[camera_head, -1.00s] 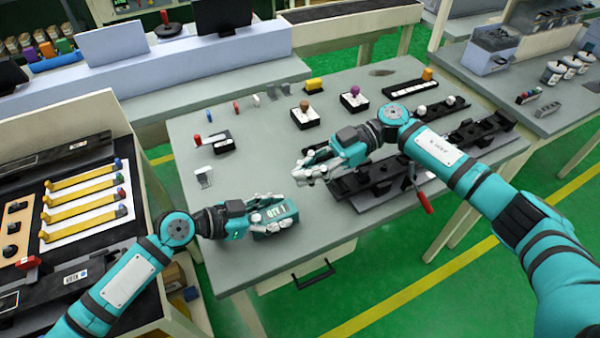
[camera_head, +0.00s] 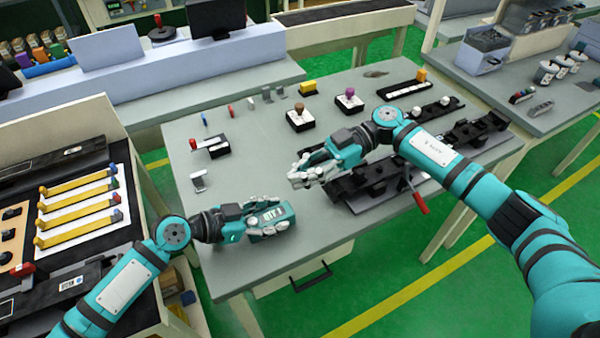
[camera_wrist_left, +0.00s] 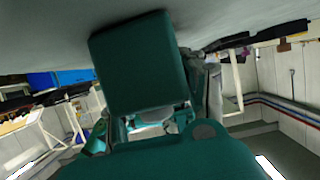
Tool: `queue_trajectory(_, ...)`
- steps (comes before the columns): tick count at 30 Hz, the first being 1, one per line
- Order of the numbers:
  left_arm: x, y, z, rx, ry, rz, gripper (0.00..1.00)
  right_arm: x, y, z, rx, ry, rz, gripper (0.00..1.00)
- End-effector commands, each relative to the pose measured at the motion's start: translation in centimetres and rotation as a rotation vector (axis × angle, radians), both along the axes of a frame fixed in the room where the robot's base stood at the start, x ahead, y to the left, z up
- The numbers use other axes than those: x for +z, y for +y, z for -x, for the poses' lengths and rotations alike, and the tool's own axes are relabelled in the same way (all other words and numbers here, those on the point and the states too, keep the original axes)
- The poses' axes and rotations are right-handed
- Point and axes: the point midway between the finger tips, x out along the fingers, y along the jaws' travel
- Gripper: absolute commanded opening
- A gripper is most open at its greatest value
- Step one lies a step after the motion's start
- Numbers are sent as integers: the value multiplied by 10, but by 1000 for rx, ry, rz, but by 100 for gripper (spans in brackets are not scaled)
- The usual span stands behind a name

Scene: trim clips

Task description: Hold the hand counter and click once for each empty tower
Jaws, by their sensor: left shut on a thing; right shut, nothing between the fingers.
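My left gripper (camera_head: 262,228) is shut on the teal hand counter (camera_head: 270,213) near the front left of the grey table. White marks ending in what looks like a 1 show on the counter; the fingers cover part of it. My right gripper (camera_head: 297,178) is shut and empty, above the table to the right of the counter and apart from it. Small black bases carry a brown knob (camera_head: 299,106) and a purple knob (camera_head: 349,92). I cannot tell which things are the towers. In the left wrist view, a teal block fills the middle and the fingertips are hidden.
Black fixtures (camera_head: 372,184) with a red-handled lever (camera_head: 420,204) lie beneath and beside my right arm. A black strip with white pieces (camera_head: 408,91) lies at the back right. A tray with yellow bars (camera_head: 80,205) stands left. The table's front left is mostly clear.

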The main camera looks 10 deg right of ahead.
Motion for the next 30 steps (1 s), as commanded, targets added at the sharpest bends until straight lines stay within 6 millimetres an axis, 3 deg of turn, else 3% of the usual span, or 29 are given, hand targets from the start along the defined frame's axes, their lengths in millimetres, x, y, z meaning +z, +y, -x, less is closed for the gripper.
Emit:
queue_trajectory(23,1,0,0,0,0,1,6,3,3,-1,-3,-9,-9,0)
queue_trajectory(26,1,0,0,0,0,1,6,14,15,-7,-20,-46,-48,0)
queue_trajectory(30,1,0,0,0,0,1,6,49,49,-23,-77,-150,-164,0)
